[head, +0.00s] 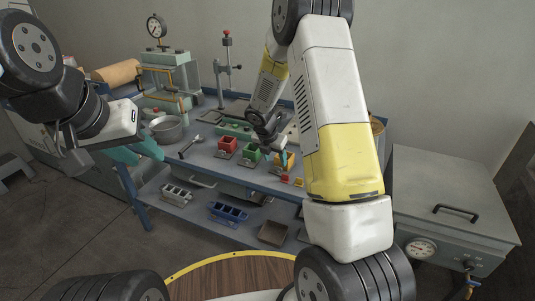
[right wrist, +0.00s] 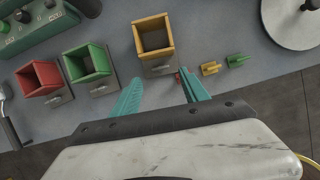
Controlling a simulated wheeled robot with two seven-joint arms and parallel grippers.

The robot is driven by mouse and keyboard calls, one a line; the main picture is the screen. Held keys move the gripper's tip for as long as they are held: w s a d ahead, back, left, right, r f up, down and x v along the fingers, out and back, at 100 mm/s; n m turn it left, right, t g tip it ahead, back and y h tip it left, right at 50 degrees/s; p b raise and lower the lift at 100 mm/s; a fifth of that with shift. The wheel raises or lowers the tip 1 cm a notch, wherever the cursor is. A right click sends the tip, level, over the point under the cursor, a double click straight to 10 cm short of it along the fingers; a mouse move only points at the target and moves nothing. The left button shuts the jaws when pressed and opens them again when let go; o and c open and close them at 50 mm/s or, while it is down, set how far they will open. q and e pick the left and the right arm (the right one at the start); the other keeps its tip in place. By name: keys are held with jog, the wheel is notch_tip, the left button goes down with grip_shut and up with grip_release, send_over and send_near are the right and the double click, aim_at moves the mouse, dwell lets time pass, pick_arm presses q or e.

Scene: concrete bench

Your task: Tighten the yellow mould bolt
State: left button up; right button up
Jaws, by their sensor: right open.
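The yellow mould (right wrist: 154,42) is an open square box on a grey base plate, and its bolt (right wrist: 161,69) shows small and grey at the plate's near edge. In the head view the yellow mould (head: 283,169) is partly hidden by my right gripper (head: 281,153). In the right wrist view my right gripper (right wrist: 161,88) is open. Its teal fingers are apart on either side of the bolt's line, with nothing visible between them. My left gripper (head: 146,149) is at the left, away from the moulds; I cannot tell whether its fingers are apart.
A green mould (right wrist: 88,64) and a red mould (right wrist: 40,78) stand left of the yellow one. Small yellow (right wrist: 210,68) and green (right wrist: 237,61) pieces lie to its right. A round metal plate (right wrist: 290,22) is at the far right. A metal pot (head: 166,130) stands on the bench's left.

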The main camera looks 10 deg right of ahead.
aim_at(278, 167)
jog(key=x, duration=0.5)
grip_shut()
jog(key=m+g+h, duration=0.1)
jog(key=m, duration=0.2)
jog(key=shift+a, duration=0.1)
grip_release()
